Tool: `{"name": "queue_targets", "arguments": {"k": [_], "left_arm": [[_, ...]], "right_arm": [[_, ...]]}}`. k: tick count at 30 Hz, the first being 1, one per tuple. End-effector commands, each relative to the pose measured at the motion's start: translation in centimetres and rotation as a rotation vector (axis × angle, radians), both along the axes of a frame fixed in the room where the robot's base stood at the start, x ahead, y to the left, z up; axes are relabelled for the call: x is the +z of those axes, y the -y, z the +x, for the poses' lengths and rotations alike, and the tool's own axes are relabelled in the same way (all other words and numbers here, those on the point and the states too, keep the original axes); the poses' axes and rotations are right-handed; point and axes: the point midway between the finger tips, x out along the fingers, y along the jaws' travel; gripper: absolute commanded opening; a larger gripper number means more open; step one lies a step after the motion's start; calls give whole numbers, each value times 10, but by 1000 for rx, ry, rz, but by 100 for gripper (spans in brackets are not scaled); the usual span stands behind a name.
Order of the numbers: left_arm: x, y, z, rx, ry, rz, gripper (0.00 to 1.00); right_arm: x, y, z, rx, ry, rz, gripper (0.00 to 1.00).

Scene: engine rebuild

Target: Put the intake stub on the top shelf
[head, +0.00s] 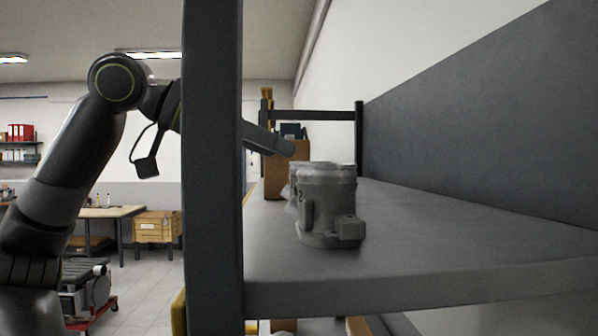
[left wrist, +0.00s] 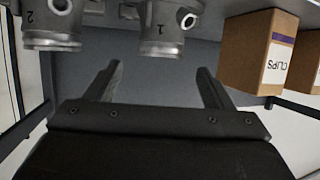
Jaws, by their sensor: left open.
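Two grey cast intake stubs stand on the shelf board. The nearer one, marked 2 (head: 327,207), stands upright in the head view and partly hides the other behind it (head: 292,186). In the left wrist view the picture is upside down, with stub 2 (left wrist: 52,24) at the top left and stub 1 (left wrist: 168,28) at the top middle. My left gripper (left wrist: 160,78) is open, with nothing between its fingers, and stub 1 lies beyond the fingertips. In the head view its dark end (head: 284,145) reaches over the shelf behind the stubs. My right gripper is not in view.
The shelf board (head: 430,235) is clear to the right of the stubs. A dark upright post (head: 212,170) stands close on the left, in front of my left arm. A cardboard box marked CLIPS (left wrist: 250,50) stands beside stub 1. A dark wall runs along the right.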

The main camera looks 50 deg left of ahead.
Motion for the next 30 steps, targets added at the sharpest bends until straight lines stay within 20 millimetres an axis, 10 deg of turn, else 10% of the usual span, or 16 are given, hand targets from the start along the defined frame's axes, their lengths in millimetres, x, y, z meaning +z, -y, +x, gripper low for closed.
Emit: {"name": "queue_targets", "arguments": {"k": [30], "left_arm": [[11, -10, -24, -1, -1, 0, 75]], "right_arm": [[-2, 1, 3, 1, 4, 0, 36]]}}
